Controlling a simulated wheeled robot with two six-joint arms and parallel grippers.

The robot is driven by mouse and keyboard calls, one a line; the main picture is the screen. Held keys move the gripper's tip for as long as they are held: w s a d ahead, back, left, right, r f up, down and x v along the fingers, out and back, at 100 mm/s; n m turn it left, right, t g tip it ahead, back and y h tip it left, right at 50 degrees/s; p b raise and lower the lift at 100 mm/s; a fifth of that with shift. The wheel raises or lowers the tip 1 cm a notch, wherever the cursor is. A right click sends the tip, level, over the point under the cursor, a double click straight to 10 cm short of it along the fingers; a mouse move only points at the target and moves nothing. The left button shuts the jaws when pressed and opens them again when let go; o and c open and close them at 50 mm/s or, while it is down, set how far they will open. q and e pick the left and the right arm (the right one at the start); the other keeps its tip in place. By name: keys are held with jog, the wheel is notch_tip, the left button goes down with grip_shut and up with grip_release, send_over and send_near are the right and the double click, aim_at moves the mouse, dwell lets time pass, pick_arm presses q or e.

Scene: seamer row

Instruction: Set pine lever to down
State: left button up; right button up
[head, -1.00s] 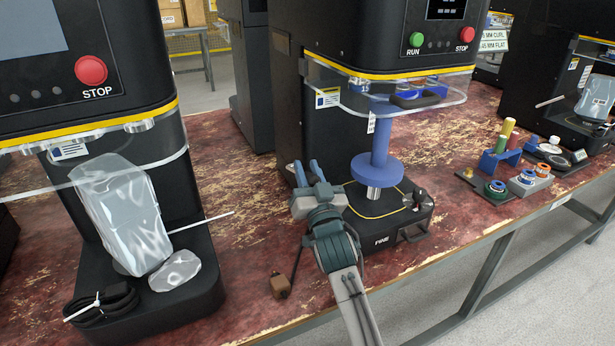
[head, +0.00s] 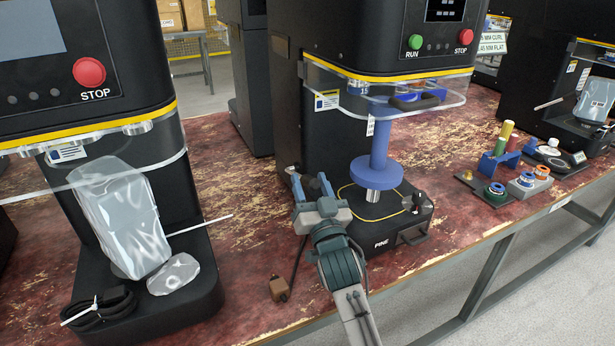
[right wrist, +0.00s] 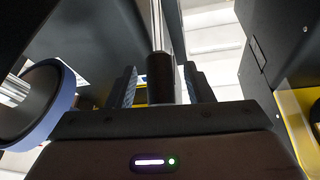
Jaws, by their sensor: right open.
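The pine machine's base (head: 388,234) bears a nameplate (head: 381,243) at its front. My right gripper (head: 312,186) is at the base's left side, beside the machine's black column. In the right wrist view, a bright metal rod with a black grip (right wrist: 160,79), apparently the lever, stands between my open fingers (right wrist: 161,87), with a gap visible on both sides. In the head view the lever is mostly hidden by the gripper, so its setting cannot be told for sure. My left gripper is not in view.
A blue spindle with a disc (head: 376,172) stands over the base, close right of the gripper. A clear guard (head: 455,95) hangs above. Small parts (head: 495,190) sit right.

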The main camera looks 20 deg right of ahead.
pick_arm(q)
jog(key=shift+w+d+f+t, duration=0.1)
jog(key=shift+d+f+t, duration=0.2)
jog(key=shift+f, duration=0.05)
pick_arm(e)
jog(key=v, duration=0.8)
